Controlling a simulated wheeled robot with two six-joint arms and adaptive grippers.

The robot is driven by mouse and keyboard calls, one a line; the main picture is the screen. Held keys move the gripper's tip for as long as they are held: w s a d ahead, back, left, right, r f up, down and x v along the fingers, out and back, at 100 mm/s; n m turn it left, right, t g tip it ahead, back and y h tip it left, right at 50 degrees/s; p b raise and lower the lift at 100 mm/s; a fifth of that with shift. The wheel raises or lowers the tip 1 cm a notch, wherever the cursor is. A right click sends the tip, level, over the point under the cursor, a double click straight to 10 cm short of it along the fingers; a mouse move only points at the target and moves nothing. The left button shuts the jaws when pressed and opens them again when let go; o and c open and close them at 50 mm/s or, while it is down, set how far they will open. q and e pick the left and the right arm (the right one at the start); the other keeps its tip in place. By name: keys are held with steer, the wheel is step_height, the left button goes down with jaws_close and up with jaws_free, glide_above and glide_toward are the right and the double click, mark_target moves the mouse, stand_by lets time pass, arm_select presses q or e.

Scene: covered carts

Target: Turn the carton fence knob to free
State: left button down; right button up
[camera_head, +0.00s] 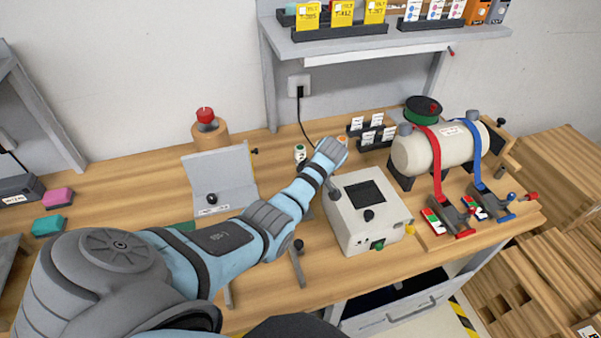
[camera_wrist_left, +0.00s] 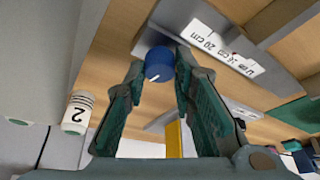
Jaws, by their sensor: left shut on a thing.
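A blue knob (camera_wrist_left: 158,66) with a white pointer line sits between the fingertips of my left gripper (camera_wrist_left: 160,58) in the left wrist view. The gripper is shut on it. In the head view my left arm reaches over the bench from the lower left, and the knob is hidden there. I cannot tell which mark the pointer lines up with. My right gripper is not in view.
A white box with a dark screen (camera_head: 352,228) stands beside my left wrist. A grey angled stand (camera_head: 222,172) is left of my forearm. A cream tank (camera_head: 410,155) with red and blue straps is at the right. A white cylinder marked "2" (camera_wrist_left: 77,112) is near the left finger.

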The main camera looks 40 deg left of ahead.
arm_select(q)
steer(key=shift+w+r, duration=0.1)
steer(key=c, duration=1.3)
jaws_free()
steer(key=shift+c, duration=0.2)
steer(key=shift+d, duration=0.1)
steer(key=v, duration=1.2)
